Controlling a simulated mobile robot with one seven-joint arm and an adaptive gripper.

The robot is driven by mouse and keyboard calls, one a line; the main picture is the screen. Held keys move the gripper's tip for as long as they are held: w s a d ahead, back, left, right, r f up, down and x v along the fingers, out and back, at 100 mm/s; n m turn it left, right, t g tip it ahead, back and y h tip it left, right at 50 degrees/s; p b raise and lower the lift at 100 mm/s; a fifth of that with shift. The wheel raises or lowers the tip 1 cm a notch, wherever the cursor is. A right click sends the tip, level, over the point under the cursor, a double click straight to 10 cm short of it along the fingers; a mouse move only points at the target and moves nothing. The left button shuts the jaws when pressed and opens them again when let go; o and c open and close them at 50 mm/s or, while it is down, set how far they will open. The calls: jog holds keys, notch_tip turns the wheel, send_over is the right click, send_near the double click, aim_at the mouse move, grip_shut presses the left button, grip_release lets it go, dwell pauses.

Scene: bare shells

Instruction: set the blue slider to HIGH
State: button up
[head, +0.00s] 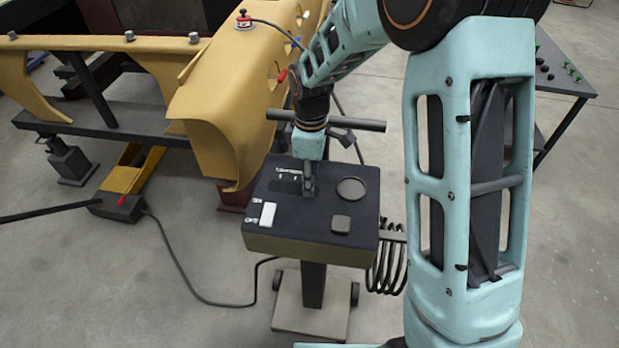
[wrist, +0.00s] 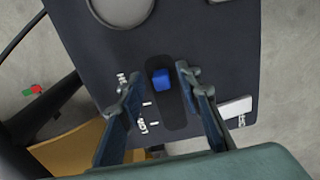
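The blue slider (wrist: 161,79) shows in the wrist view, in a dark slot (wrist: 174,118) on the black-topped control box (wrist: 85,30). It sits toward the upper end of the slot in this view. White lettering and tick marks run beside the slot; the lower word seems to read LOW (wrist: 142,125), and the upper word is partly covered by a finger. My gripper (wrist: 155,88) is open, with one finger on each side of the slider and visible gaps. In the head view my gripper (head: 310,186) is over the box top (head: 285,222) and hides the slider.
A yellow shell (head: 225,100) on a stand is behind left. A coiled cable (head: 388,262) hangs at the box's right. A dark table (head: 560,75) stands far right.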

notch_tip(320, 180, up, 12)
dwell(0.6)
